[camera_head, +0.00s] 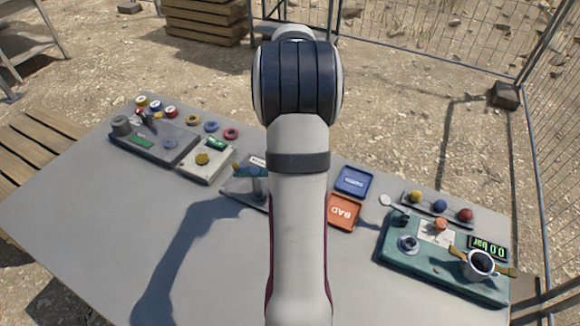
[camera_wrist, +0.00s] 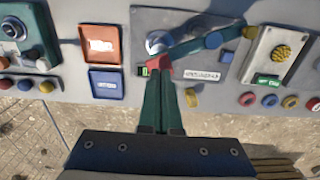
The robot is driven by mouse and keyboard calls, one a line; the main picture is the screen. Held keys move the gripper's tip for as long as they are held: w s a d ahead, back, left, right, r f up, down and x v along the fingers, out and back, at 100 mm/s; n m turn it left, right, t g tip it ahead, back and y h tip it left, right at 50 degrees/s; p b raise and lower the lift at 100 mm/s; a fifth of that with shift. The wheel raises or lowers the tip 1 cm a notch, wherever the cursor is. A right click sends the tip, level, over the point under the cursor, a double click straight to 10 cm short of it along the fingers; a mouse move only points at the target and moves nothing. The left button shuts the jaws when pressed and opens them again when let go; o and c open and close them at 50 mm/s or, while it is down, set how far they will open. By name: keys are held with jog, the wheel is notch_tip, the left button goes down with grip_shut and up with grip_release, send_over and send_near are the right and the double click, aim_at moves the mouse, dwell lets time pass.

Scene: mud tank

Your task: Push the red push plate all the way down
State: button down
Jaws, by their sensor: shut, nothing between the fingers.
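The red push plate (camera_wrist: 164,65) shows in the wrist view on a grey panel, beside a small lit green display (camera_wrist: 146,71) and a round metallic part (camera_wrist: 157,42). My gripper (camera_wrist: 158,78) is shut and empty, its two dark green fingers side by side with the tips right at the red plate. The fingers cover part of the plate. I cannot tell whether they touch it or how far down it sits. In the head view my arm hides the plate and the gripper; only part of the grey panel (camera_head: 240,190) shows.
A blue tray (camera_head: 354,181) and an orange BAD tray (camera_head: 343,212) lie right of my arm. The teal station (camera_head: 440,275) with a cup (camera_head: 481,264) stands further right. A box with a yellow knob (camera_head: 202,159) is left. The table's front left is clear.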

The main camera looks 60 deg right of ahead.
jog(key=shift+f, duration=2.05)
dwell(0.5)
jog(key=shift+r, duration=4.05)
jog(key=w+a+r+n, duration=0.2)
jog(key=w+a, duration=0.1)
jog(key=a, duration=0.4)
jog(key=w+a+r+n, duration=0.2)
jog(key=w+a, duration=0.1)
jog(key=a, duration=0.4)
jog(key=s+a+n+y, duration=0.1)
jog(key=s+a+n, duration=0.25)
jog(key=a, duration=1.35)
jog(key=s+a+f+n, duration=0.3)
jog(key=s+a+n, duration=0.2)
jog(key=s+a, duration=0.4)
jog(key=shift+s+a+y, duration=0.35)
jog(key=shift+a+y, duration=0.05)
jog(key=shift+a, duration=0.6)
